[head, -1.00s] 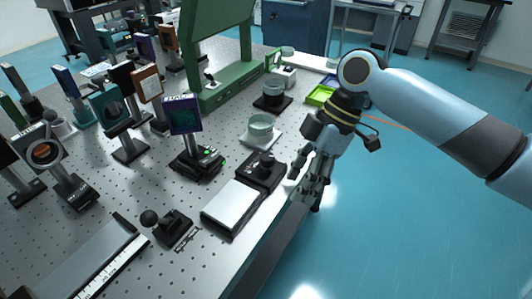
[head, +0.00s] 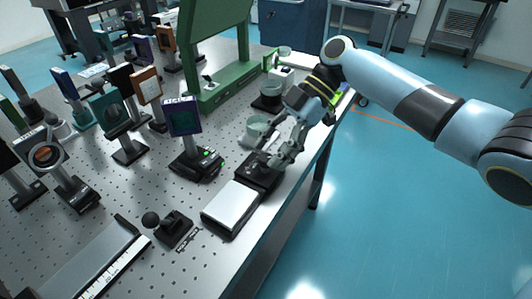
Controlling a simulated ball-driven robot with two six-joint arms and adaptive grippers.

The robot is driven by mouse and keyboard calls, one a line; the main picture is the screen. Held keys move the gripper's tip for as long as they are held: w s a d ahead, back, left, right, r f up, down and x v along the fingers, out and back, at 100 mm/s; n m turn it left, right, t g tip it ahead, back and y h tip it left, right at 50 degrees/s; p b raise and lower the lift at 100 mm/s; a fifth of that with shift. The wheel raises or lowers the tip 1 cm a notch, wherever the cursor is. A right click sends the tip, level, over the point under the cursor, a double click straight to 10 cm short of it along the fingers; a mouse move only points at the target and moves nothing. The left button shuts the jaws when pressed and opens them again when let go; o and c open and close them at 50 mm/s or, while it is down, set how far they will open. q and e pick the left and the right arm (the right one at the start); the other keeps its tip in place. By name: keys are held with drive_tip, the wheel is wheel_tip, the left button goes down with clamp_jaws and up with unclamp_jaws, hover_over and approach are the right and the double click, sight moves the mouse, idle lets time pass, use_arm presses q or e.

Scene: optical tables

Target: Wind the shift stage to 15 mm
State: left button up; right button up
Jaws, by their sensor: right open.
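A black unit with a bright silver top plate (head: 231,205) sits near the table's right edge. Behind it is a black block with a dark round knob (head: 258,168). My right gripper (head: 271,162) is open over this block, its fingers close to the knob and partly covering it. I cannot tell whether they touch it. A long grey slide with a pale scale strip (head: 113,272) lies at the lower left, with a black ball-topped lever (head: 151,219) on a base beside it. I cannot tell which unit is the shift stage, and no reading is legible. My left gripper is not in view.
A dark-screened post mount (head: 183,117) with green lights on its base stands left of the gripper. A green frame (head: 207,92) rises further back. Several optic mounts crowd the left.

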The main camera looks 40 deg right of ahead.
drive_tip(key=shift+x, duration=1.15)
clamp_jaws()
